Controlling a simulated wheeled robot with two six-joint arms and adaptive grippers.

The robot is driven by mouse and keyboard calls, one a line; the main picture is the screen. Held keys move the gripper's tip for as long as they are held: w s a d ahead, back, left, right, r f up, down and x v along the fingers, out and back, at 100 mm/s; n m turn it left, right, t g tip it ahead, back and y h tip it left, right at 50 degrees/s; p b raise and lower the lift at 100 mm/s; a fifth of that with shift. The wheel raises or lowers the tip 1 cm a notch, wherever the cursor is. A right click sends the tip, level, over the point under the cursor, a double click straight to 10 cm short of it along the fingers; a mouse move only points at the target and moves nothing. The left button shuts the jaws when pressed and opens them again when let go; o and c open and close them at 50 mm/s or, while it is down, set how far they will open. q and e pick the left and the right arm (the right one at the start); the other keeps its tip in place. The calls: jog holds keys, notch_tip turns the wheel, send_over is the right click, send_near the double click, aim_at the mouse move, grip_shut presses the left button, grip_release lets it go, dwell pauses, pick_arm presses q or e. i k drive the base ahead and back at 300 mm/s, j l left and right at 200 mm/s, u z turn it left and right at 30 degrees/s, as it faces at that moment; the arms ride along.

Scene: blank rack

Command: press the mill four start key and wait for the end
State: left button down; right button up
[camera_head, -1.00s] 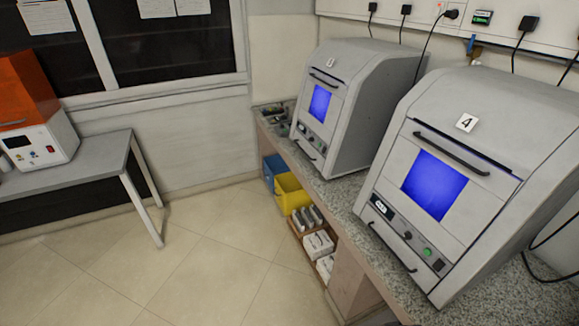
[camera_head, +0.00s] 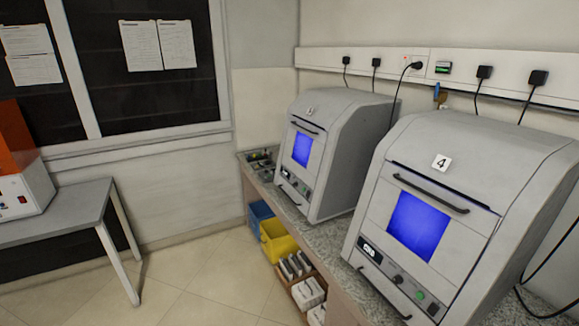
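Mill four (camera_head: 465,165) is the large grey machine at the right, marked with a "4" label (camera_head: 441,162). Its front has a dark handle (camera_head: 430,194) and a blue-lit window (camera_head: 418,225). The panel below the window carries a small display (camera_head: 370,248), a dark knob (camera_head: 398,279), a green key (camera_head: 420,296) and a dark switch (camera_head: 433,309). The lettering on the panel is too small to read. The mill's front looks closed. Neither of my grippers is in view.
A similar grey mill (camera_head: 345,130) with a blue window stands farther back on the speckled counter (camera_head: 328,238). Yellow (camera_head: 277,243) and blue (camera_head: 259,213) bins and boxes (camera_head: 308,293) sit below. A grey table (camera_head: 60,215) bears an orange-and-white device (camera_head: 20,175). Floor between is clear.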

aim_at(420, 295)
jog(key=z, duration=1.3)
